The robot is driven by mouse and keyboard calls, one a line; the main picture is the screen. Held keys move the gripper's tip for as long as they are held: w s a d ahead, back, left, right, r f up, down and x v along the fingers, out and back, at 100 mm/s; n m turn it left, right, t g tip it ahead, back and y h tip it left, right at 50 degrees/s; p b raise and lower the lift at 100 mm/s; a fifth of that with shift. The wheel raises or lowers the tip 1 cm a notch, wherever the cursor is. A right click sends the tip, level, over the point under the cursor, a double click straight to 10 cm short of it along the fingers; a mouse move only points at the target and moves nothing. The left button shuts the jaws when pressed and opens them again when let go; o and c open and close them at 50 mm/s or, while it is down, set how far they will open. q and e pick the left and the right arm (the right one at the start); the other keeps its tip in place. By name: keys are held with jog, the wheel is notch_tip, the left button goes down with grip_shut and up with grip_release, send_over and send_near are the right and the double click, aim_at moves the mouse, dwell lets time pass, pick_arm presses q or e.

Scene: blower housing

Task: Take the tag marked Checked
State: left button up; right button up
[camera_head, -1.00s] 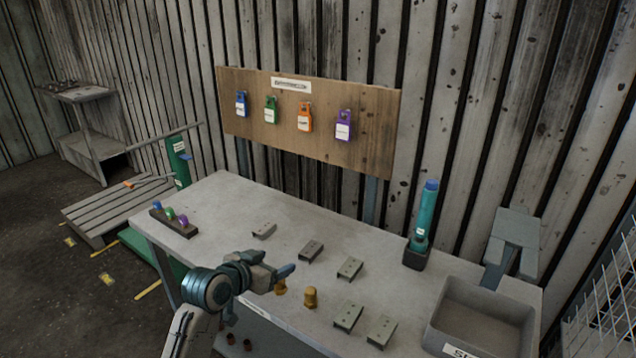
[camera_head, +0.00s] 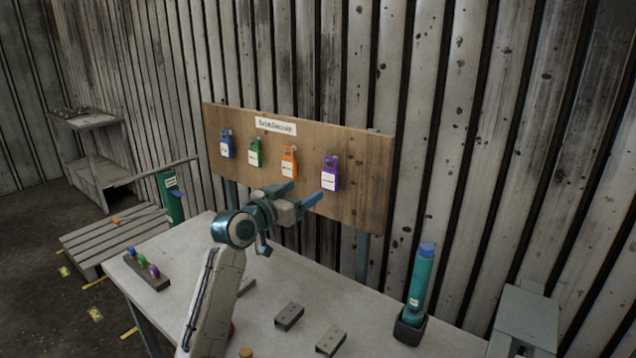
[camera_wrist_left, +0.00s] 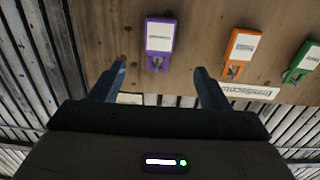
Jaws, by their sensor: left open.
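Several tags hang in a row on a wooden board (camera_head: 370,190): a blue tag (camera_head: 227,144), a green tag (camera_head: 255,152), an orange tag (camera_head: 289,161) and a purple tag (camera_head: 330,174). Each has a white label too small to read. My left gripper (camera_head: 300,193) is open and empty, in front of the board below the orange and purple tags. In the left wrist view, the purple tag (camera_wrist_left: 160,38) is beyond and between the fingertips, apart from them. The orange tag (camera_wrist_left: 240,50) and part of the green tag (camera_wrist_left: 304,58) are to its right. My right gripper is out of view.
Below is a grey table (camera_head: 270,275) with several metal brackets (camera_head: 289,316), a rack of coloured pieces (camera_head: 147,271) and a teal cylinder (camera_head: 421,280) in a dark holder. A white sign (camera_head: 275,126) tops the board.

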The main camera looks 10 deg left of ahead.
aim_at(328, 172)
pick_arm(q)
jog(key=p+x, duration=0.3)
jog(key=x, duration=0.6)
jog(key=shift+w+d+r, duration=0.1)
jog(key=shift+w+d, duration=0.1)
jog(key=shift+w, duration=0.05)
jog(key=c, duration=1.1)
jog(key=shift+o, duration=0.2)
jog(key=shift+r, duration=0.1)
jog(key=shift+r+p, duration=0.35)
jog(key=shift+r, duration=0.1)
jog(key=p+v, duration=0.1)
jog(key=v, duration=0.5)
